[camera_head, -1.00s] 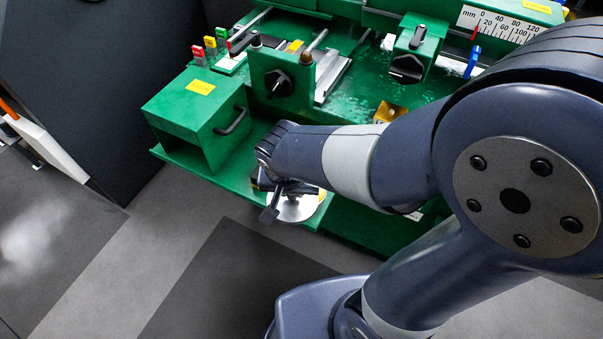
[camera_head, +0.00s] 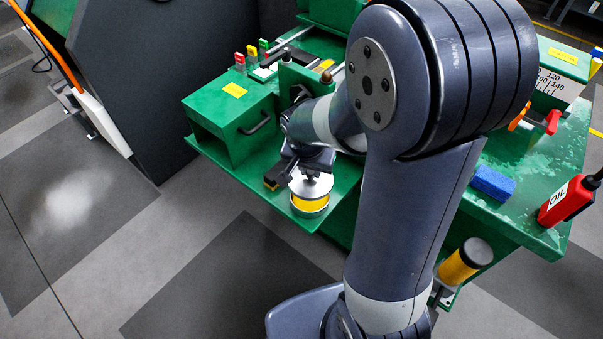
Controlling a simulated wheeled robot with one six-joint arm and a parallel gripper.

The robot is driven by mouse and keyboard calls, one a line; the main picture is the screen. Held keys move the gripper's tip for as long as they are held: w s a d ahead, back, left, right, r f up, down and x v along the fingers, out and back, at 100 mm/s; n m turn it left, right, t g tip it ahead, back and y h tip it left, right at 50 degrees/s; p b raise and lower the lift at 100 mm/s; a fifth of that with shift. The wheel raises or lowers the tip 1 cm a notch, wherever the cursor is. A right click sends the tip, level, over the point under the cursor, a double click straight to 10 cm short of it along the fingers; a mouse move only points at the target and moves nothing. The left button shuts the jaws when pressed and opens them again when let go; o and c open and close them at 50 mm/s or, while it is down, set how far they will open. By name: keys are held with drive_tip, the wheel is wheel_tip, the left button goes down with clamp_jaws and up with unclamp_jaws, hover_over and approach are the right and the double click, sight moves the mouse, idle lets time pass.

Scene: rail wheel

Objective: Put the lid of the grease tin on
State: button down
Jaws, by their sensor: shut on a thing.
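The grease tin (camera_head: 310,208) is a low round metal tin with yellow grease showing at its front. It stands near the front edge of the green bench. The silver round lid (camera_head: 312,187) is over the back part of the tin, and a strip of yellow shows below its near edge. My gripper (camera_head: 308,176) is shut on the lid by its dark knob. I cannot tell whether the lid touches the tin. My arm hides part of the bench behind them.
A green box with a handle (camera_head: 232,108) stands left of the tin. A blue block (camera_head: 493,183) and a red oil bottle (camera_head: 566,200) are on the bench at the right. The floor in front is clear.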

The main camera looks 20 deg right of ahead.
sight(309, 182)
drive_tip(key=shift+f, duration=0.1)
idle(0.3)
wheel_tip(309, 182, down, 5)
drive_tip(key=b, duration=0.5)
drive_tip(key=shift+f+b, duration=1.05)
drive_tip(key=shift+b, duration=0.55)
idle(1.4)
drive_tip(key=shift+r, duration=0.1)
drive_tip(key=c, duration=1.2)
unclamp_jaws()
drive_tip(key=shift+o, duration=0.2)
drive_tip(key=p+v, duration=0.2)
drive_tip(key=v, duration=0.9)
drive_tip(key=shift+w, duration=0.15)
